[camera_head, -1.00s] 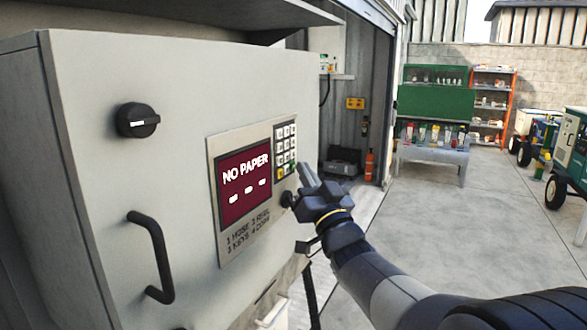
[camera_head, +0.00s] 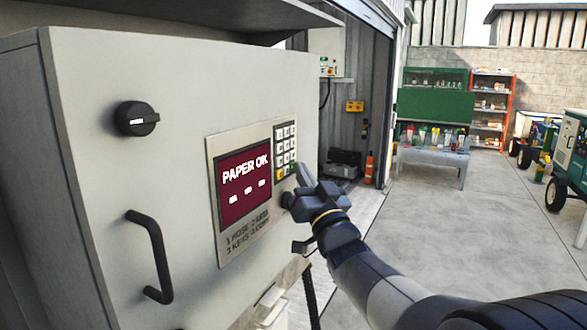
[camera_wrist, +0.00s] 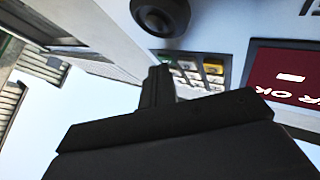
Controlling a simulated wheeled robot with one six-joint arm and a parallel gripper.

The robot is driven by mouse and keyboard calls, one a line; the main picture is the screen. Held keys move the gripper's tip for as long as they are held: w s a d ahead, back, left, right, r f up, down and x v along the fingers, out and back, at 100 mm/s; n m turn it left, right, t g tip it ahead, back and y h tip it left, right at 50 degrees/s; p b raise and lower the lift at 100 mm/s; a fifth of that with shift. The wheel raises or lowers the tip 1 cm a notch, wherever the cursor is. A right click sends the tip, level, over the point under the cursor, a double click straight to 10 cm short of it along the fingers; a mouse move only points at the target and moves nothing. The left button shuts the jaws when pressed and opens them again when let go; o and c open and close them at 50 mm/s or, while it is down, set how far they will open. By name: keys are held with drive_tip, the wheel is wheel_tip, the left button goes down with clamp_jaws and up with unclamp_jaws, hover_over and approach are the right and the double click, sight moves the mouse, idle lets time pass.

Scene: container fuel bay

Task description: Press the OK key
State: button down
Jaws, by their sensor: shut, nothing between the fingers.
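The pump cabinet's keypad (camera_head: 286,146) sits right of a dark red screen (camera_head: 244,188) that reads "PAPER OK". Its bottom row shows a yellow key (camera_head: 281,174) and a green key (camera_head: 293,166), partly behind my fingertip. The key labels are too small to read. My gripper (camera_head: 301,170) is shut and empty, its tip at the lower right corner of the keypad. In the wrist view the fingertips (camera_wrist: 159,72) are beside the keypad (camera_wrist: 196,78), where the yellow key (camera_wrist: 213,69) shows. I cannot tell whether the tip touches a key.
A round black knob (camera_head: 288,199) is just below the keypad, close to my gripper. A black handle (camera_head: 153,257) and a rotary switch (camera_head: 137,118) are on the cabinet's left.

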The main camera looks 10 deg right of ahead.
drive_tip(key=shift+s+d+b, duration=0.35)
drive_tip(key=shift+s+d, duration=0.1)
drive_tip(key=shift+d, duration=0.15)
drive_tip(key=shift+d, duration=0.1)
drive_tip(key=shift+s+d, duration=0.75)
drive_tip(key=shift+d, duration=0.25)
drive_tip(key=shift+s+d, duration=0.75)
drive_tip(key=shift+d, duration=0.2)
drive_tip(key=s+d, duration=0.4)
drive_tip(key=d, duration=0.1)
drive_tip(key=shift+d, duration=0.3)
